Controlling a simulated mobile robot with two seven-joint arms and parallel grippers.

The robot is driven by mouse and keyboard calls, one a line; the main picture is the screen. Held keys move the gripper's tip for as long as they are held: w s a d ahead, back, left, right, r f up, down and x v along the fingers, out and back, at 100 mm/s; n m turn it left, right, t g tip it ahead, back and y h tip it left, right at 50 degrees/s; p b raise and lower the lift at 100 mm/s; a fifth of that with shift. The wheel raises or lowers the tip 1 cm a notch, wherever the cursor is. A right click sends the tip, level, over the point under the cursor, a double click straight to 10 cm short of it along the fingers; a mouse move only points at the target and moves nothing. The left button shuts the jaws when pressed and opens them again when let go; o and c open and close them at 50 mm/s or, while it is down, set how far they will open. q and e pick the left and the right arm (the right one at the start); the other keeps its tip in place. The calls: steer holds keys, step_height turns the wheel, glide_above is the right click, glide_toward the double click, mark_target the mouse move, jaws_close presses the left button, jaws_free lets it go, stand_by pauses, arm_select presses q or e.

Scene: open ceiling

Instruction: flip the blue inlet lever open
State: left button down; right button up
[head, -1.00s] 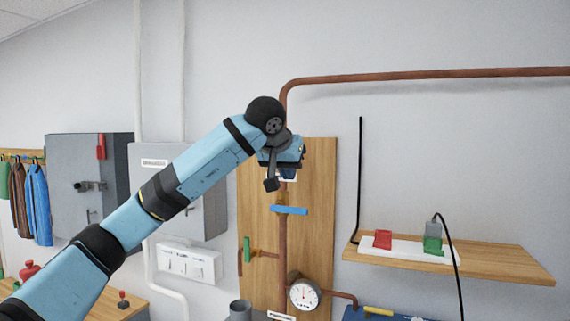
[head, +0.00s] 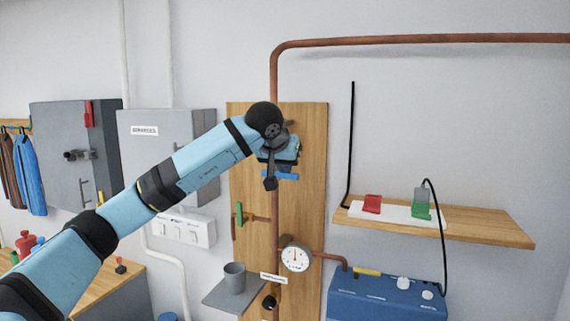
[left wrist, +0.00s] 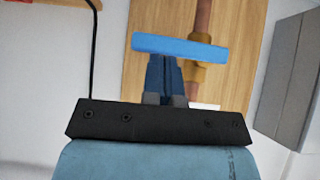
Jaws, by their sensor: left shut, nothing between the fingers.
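The blue inlet lever (head: 288,176) lies crosswise over the vertical copper pipe on the wooden board. My left gripper (head: 282,163) is in front of it and hides part of it. In the left wrist view the whole blue lever (left wrist: 180,47) shows as a flat bar, slightly tilted, with a brass valve body (left wrist: 205,74) behind it. The dark blue fingers (left wrist: 163,62) are closed together and empty, their tips at the lever's lower edge in that picture. I cannot tell whether they touch it. My right gripper is out of view.
A green lever (head: 239,213) sits on a side branch at left. A pressure gauge (head: 295,258) is below. A shelf (head: 485,228) with red and green plugs is at right, a blue box (head: 385,298) under it. Grey cabinets (head: 185,155) stand left.

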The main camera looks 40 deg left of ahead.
mark_target(288, 177)
arm_select(q)
steer(key=shift+d+f, duration=0.2)
steer(key=shift+f, duration=0.35)
steer(key=shift+d+f, duration=0.2)
steer(key=shift+f, duration=0.8)
steer(key=shift+s+a+f+m+g+y+p, duration=0.1)
steer(key=shift+a+f+m+y, duration=0.2)
steer(key=shift+a+f+y, duration=0.55)
steer(key=shift+s+a+f+m+g+y+p, duration=0.15)
steer(key=shift+a+f+m+y, duration=0.15)
steer(key=shift+f, duration=1)
steer(key=shift+s+a+f+m+g+y+p, duration=0.1)
steer(key=shift+a+f+m+y, duration=0.2)
steer(key=shift+a+f+y, duration=0.55)
steer(key=shift+d+f, duration=0.15)
steer(key=shift+f, duration=0.05)
steer(key=shift+d, duration=0.1)
